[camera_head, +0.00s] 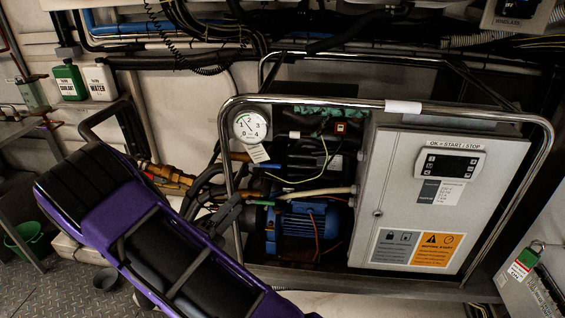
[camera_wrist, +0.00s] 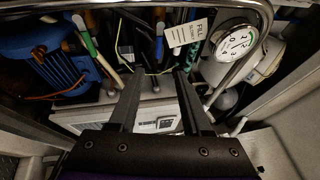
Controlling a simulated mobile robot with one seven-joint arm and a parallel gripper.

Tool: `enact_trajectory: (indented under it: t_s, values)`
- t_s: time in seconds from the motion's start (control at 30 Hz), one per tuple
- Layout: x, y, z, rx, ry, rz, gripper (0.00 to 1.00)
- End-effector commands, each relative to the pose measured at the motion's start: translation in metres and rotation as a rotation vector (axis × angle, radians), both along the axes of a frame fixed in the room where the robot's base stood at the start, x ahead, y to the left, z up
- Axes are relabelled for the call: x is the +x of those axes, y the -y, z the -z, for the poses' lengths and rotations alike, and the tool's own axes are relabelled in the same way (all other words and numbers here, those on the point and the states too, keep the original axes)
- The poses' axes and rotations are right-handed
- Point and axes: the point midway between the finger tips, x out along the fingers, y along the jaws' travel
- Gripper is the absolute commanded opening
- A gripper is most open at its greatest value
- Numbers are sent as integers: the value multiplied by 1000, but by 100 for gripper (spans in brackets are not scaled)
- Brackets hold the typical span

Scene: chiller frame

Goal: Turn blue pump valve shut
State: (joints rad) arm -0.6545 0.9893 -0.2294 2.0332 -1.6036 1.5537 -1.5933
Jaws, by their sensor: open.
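The blue pump motor (camera_head: 295,228) sits low inside the chrome-tubed chiller frame, and its ribbed housing also shows in the wrist view (camera_wrist: 50,68). In the head view my gripper (camera_head: 231,212) is at the frame's left side, beside the pump.
A round gauge (camera_head: 250,126) with a white tag hangs at the frame's upper left. The chrome tube (camera_head: 232,185) borders the opening. A grey control cabinet (camera_head: 400,215) fills the right side. Brass fittings (camera_head: 168,175) and hoses crowd the left. Coolant (camera_head: 69,82) and water (camera_head: 99,82) containers stand behind.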

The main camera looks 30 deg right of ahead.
Motion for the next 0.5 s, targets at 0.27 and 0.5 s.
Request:
enact_trajectory:
  t_s: [0.27,0.5]
  values:
    - [12,21,-2,-19,-22,-8,48]
    - [40,65,-11,-17,-19,-5,48]
